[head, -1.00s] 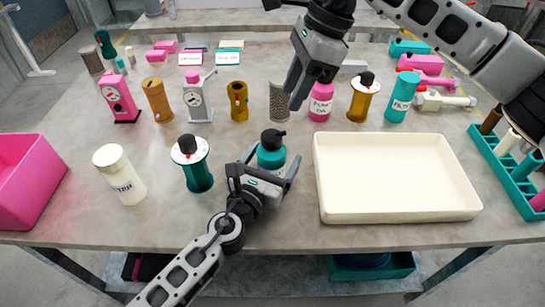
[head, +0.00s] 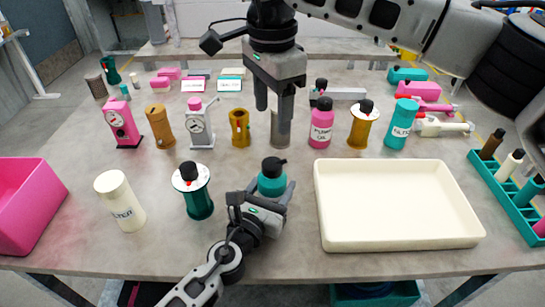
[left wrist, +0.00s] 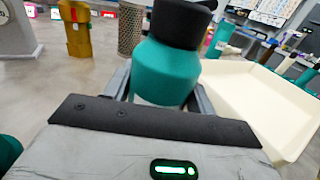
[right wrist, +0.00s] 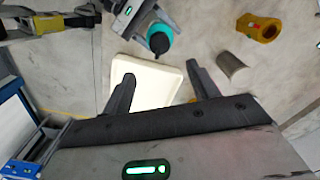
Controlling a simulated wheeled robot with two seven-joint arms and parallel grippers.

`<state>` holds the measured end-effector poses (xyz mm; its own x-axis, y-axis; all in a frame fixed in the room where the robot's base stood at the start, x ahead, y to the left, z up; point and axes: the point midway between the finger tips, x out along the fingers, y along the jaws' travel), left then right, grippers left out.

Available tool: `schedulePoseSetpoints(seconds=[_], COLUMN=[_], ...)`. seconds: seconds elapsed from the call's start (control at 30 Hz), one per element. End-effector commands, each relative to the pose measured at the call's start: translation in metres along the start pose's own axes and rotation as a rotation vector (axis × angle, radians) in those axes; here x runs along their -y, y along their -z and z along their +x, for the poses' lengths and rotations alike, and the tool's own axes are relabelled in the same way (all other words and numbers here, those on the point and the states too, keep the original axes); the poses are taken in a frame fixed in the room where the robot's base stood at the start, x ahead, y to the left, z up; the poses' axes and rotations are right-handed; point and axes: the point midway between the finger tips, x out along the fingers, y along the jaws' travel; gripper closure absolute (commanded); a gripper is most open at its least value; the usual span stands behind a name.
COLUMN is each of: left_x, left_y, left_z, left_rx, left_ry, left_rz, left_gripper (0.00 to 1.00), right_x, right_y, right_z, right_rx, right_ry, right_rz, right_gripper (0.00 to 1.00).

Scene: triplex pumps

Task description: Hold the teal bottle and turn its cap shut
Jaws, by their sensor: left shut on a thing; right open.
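The teal bottle (head: 271,182) stands upright on the table with a black cap (head: 273,166) on top. My left gripper (head: 268,198) is shut around its body from the front; the left wrist view shows the teal body (left wrist: 165,72) between the fingers and the cap (left wrist: 181,22) above. My right gripper (head: 274,105) is open and empty, pointing down above the table behind the bottle. In the right wrist view, the bottle (right wrist: 160,38) with its dark cap lies beyond the open right fingers (right wrist: 160,85). I cannot tell how tightly the cap sits.
A cream tray (head: 400,240) stands right of the bottle. A green pump with a white top (head: 197,200) and a white jar (head: 121,200) stand to the left. Behind are a grey cylinder (head: 280,132), a pink bottle (head: 321,125) and other pumps.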

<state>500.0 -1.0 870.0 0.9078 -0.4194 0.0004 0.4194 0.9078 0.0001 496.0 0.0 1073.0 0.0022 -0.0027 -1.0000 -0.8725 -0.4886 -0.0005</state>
Motion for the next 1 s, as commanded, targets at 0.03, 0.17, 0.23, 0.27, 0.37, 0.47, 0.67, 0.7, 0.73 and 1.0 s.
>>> schedulePoseSetpoints(seconds=[0.03,0.17,0.23,0.27,0.37,0.47,0.67,0.7,0.73,1.0], left_x=[0.0,0.0,0.0,0.0,0.0,0.0,0.0,0.001,0.001,0.001], left_y=[0.0,0.0,0.0,0.0,0.0,0.0,0.0,0.0,0.0,0.0], left_z=[0.0,0.0,0.0,0.0,0.0,0.0,0.0,0.0,0.0,0.0], left_rx=[0.0,0.0,0.0,0.0,0.0,0.0,0.0,0.0,0.0,-0.001], left_ry=[0.0,0.001,0.001,0.001,0.001,0.001,0.001,0.001,0.001,0.001], left_rz=[-0.001,-0.001,-0.001,-0.001,-0.001,-0.001,-0.001,-0.001,-0.001,-0.001], left_gripper=[0.77,0.77,0.77,0.77,0.77,0.77,0.77,0.77,0.77,0.77], right_x=[0.0,-0.001,-0.001,-0.001,-0.001,-0.001,-0.001,-0.001,-0.001,0.0], right_y=[0.0,0.0,0.0,0.0,0.0,0.0,0.0,0.0,0.0,0.0], right_z=[0.008,0.033,0.047,0.054,0.073,0.09,0.109,0.111,0.112,0.113], right_rx=[-0.001,0.002,0.002,0.002,0.002,0.003,0.003,0.002,0.002,0.002], right_ry=[-0.004,-0.005,-0.004,-0.005,-0.004,-0.004,-0.001,-0.001,-0.001,0.0], right_rz=[-0.001,-0.001,0.0,0.0,0.001,0.001,0.001,0.001,0.001,0.001], right_gripper=[0.41,0.41,0.41,0.41,0.41,0.41,0.41,0.41,0.41,0.41])
